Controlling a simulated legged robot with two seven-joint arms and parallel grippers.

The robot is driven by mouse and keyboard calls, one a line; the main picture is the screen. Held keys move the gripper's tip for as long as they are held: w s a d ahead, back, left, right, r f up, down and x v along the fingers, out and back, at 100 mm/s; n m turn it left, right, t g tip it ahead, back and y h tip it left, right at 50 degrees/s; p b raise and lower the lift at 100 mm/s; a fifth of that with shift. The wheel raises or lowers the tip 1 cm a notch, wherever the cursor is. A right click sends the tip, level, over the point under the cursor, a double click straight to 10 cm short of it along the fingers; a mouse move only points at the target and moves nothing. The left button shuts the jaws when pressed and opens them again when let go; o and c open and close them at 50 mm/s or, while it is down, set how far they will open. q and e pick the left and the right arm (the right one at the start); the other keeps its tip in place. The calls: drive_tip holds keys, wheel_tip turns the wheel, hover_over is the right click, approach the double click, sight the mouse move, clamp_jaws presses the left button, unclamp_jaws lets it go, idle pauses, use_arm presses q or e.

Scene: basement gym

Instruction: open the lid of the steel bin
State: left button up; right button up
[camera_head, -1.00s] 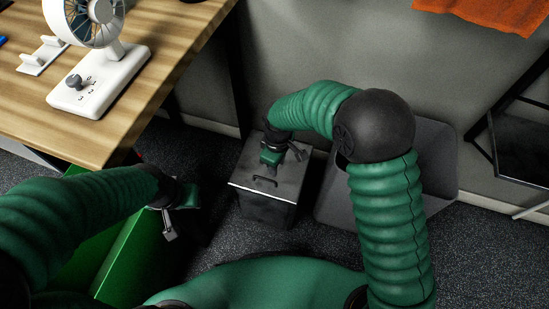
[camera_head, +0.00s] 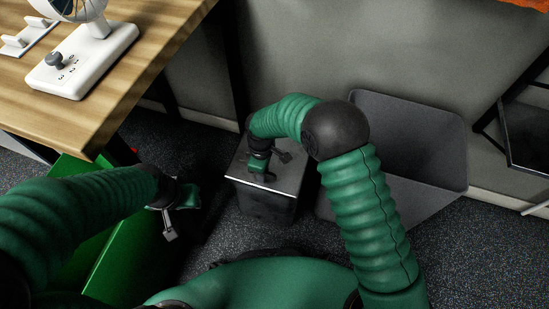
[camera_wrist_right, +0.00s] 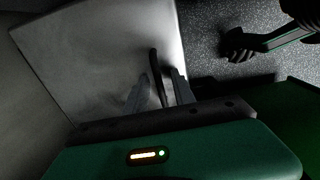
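The steel bin (camera_head: 267,206) stands on the floor in the middle of the head view, its flat grey lid (camera_head: 292,172) down. My right gripper (camera_head: 260,176) is over the lid's near part and mostly covers the handle there. In the right wrist view, the dark bar handle (camera_wrist_right: 158,76) stands between the two fingertips of my right gripper (camera_wrist_right: 160,92). The fingers are apart, with a gap visible beside the bar. The pale lid (camera_wrist_right: 95,60) lies beyond them. My left gripper (camera_head: 172,222) hangs left of the bin, empty; its finger gap is unclear.
A grey open container (camera_head: 425,140) stands right of the bin. A wooden table (camera_head: 110,100) with a white fan (camera_head: 85,60) is at upper left, a green box (camera_head: 120,240) below it. A dark rack (camera_head: 525,130) is at far right. Dark floor is clear at lower right.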

idle(0.6)
drive_tip(key=shift+p, duration=0.4)
drive_tip(key=shift+f, duration=0.1)
clamp_jaws()
idle(1.2)
